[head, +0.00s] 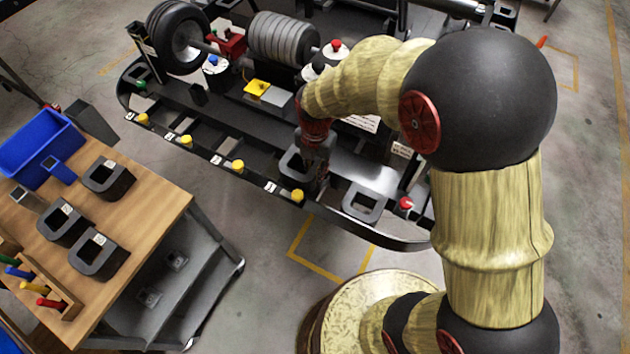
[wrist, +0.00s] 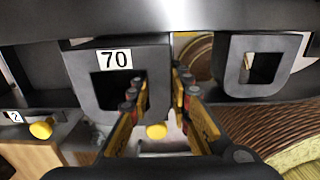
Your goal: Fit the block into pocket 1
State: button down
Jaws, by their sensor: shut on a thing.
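My gripper (head: 317,165) is at the front of the kart stand (head: 345,232), and its fingers (wrist: 163,98) straddle the right wall of a dark block. This block (wrist: 78,80) is hollow, has a white label reading 70, and also shows in the head view (head: 288,163). It is over the front rail beside the rightmost yellow knob (head: 297,195); I cannot tell whether it touches the rail. The pocket under it is hidden by the block and fingers. A label that looks like 2 (wrist: 14,116) is on the rail to the left.
A similar dark hollow block (head: 363,205) sits to the right on the stand, near a red knob (head: 405,203). A wooden table (head: 150,205) at left holds several dark blocks and a blue bin (head: 38,145). Wheels and weights stand at the back.

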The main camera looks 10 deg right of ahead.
jog(key=shift+f+b, duration=0.65)
jog(key=shift+f, duration=2.1)
jog(key=shift+f, duration=0.2)
jog(key=c, duration=1.6)
grip_release()
jog(key=shift+c, duration=0.2)
jog(key=shift+r, duration=0.15)
